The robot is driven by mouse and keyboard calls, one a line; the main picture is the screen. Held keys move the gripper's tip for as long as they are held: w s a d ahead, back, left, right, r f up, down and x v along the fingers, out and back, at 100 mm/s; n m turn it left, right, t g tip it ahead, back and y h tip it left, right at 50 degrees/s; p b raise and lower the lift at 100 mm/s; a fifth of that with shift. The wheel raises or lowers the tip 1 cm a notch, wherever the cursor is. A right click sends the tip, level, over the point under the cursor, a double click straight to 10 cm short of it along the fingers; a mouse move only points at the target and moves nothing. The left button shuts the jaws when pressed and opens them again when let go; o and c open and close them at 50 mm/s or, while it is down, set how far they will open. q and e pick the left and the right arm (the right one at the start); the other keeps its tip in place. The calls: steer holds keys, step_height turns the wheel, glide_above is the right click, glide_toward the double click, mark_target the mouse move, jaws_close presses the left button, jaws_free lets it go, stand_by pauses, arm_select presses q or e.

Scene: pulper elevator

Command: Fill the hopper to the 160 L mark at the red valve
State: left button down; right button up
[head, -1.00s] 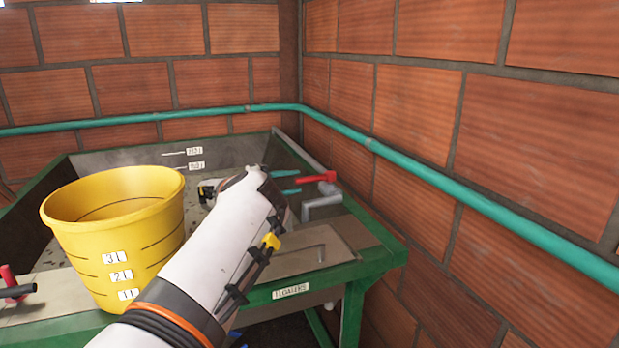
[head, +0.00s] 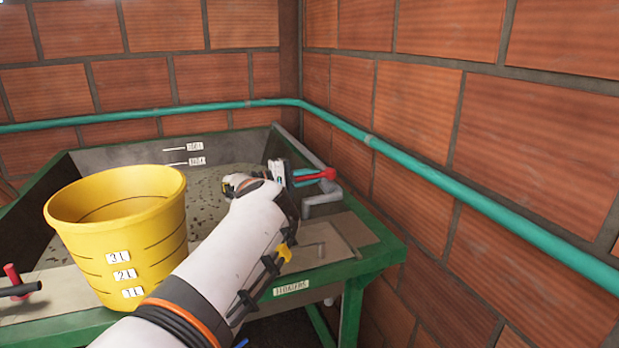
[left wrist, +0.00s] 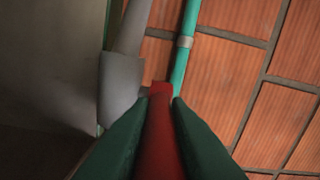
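The red valve (head: 318,175) sits on a grey pipe at the hopper's right rim. My left gripper (head: 302,178) is at it, with its green fingers on either side of the red handle. The left wrist view shows the handle (left wrist: 160,125) lying between the fingers, which look pressed against it. The hopper (head: 105,153) is a grey tank with a green frame. A greyish surface with dark specks fills its lower part. Two marks with labels are on its back wall; the lower label (head: 197,160) is blurred. The surface's far edge lies close below it. My right gripper is not in view.
A yellow bucket (head: 120,230) marked 1L, 2L and 3L stands on the front ledge. Another red-handled fitting (head: 13,274) is at the far left. A floaters label (head: 291,288) is on the green frame. Brick walls and a teal pipe (head: 430,175) close off the back and right.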

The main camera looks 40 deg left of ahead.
arm_select(q)
steer(key=shift+d+r+n+y+p, duration=0.1)
steer(key=shift+r+n+y+p, duration=0.2)
steer(key=shift+y+p, duration=0.15)
steer(key=shift+s+d+f+n+t+y+p, duration=0.2)
steer(key=shift+d+n+t+y+p, duration=0.1)
steer(key=shift+n+t+y, duration=0.15)
steer(key=shift+a, duration=0.1)
steer(key=c, duration=1.4)
jaws_free()
steer(key=shift+f, duration=0.1)
steer(key=shift+o, duration=0.2)
steer(key=shift+s+a, duration=0.2)
steer(key=shift+s, duration=0.2)
steer(key=b+v, duration=0.3)
steer(key=v, duration=0.8)
